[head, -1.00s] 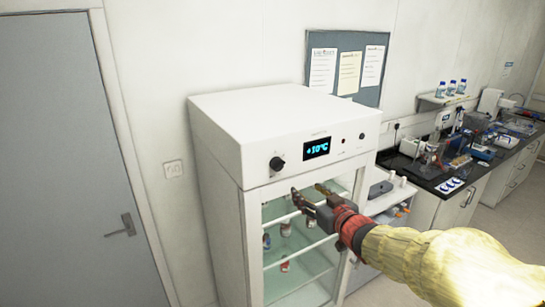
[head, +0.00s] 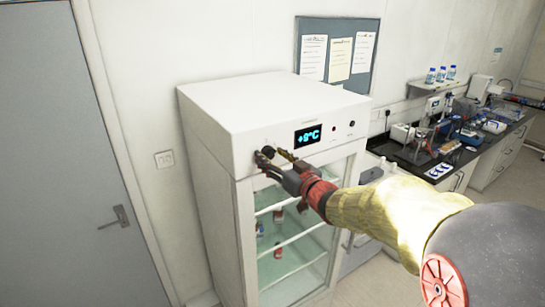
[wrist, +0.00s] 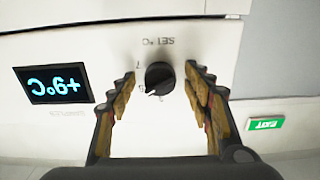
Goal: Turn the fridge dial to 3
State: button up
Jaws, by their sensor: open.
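The white fridge (head: 222,108) stands against the wall with a glass door. Its black dial (head: 267,151) is at the left of the front panel, partly hidden by my gripper in the head view. In the wrist view, which is upside down, the dial (wrist: 159,77) sits between the two fingers, under the lettering "SET °C". The numbers round it are too small or hidden to read surely. My gripper (head: 270,157) is open, with one finger on each side of the dial and a visible gap to each.
Several small bottles stand behind the glass door (head: 285,250). A lab bench (head: 462,158) with equipment is at the right, a grey door (head: 60,160) at the left.

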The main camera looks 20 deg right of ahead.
jog(key=shift+c, duration=1.3)
jog(key=c, duration=0.9)
